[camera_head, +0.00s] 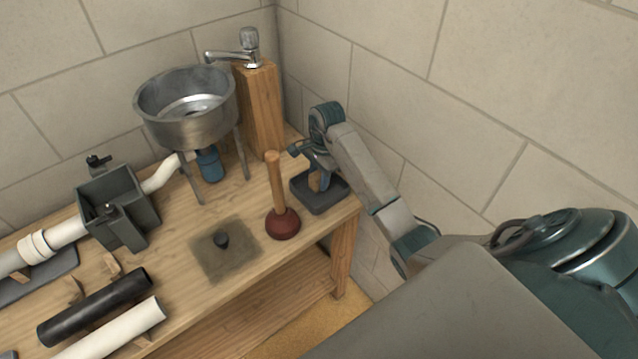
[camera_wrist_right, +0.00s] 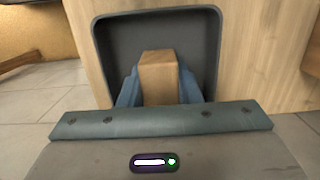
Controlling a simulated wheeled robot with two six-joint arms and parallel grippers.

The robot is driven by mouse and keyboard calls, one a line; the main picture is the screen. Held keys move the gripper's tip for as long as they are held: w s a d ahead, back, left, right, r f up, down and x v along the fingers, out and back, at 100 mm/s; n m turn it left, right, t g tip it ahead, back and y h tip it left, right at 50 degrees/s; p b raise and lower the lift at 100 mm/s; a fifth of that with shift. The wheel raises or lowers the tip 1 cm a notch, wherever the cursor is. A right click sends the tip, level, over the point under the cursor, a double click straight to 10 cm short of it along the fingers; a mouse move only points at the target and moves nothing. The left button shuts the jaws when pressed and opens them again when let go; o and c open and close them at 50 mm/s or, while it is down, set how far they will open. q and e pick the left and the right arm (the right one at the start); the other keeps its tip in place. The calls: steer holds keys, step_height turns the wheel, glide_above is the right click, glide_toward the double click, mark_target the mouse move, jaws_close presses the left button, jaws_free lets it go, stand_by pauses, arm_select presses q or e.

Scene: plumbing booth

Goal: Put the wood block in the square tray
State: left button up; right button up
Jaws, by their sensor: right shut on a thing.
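The wood block (camera_wrist_right: 159,72) is a small light-brown block between the two blue fingers of my right gripper (camera_wrist_right: 158,92), which is shut on it. In the head view the block (camera_head: 316,181) shows under my right gripper (camera_head: 315,172), over the square tray. The square tray (camera_head: 331,200) is dark grey with a raised rim and sits at the right end of the wooden bench. In the right wrist view its rim (camera_wrist_right: 100,45) surrounds the block. I cannot tell whether the block touches the tray floor. My left gripper is not in view.
A plunger (camera_head: 281,222) stands upright just left of the tray. Behind are a wooden post with a tap (camera_head: 258,105) and a metal basin (camera_head: 186,120) on legs. A grey box (camera_head: 117,207) and pipes (camera_head: 95,305) lie left. The bench's front edge is close to the tray.

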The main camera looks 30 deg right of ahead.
steer(key=shift+f, duration=1.15)
steer(key=o, duration=1)
steer(key=shift+c, duration=0.2)
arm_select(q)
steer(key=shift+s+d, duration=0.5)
arm_select(e)
steer(key=shift+r, duration=0.1)
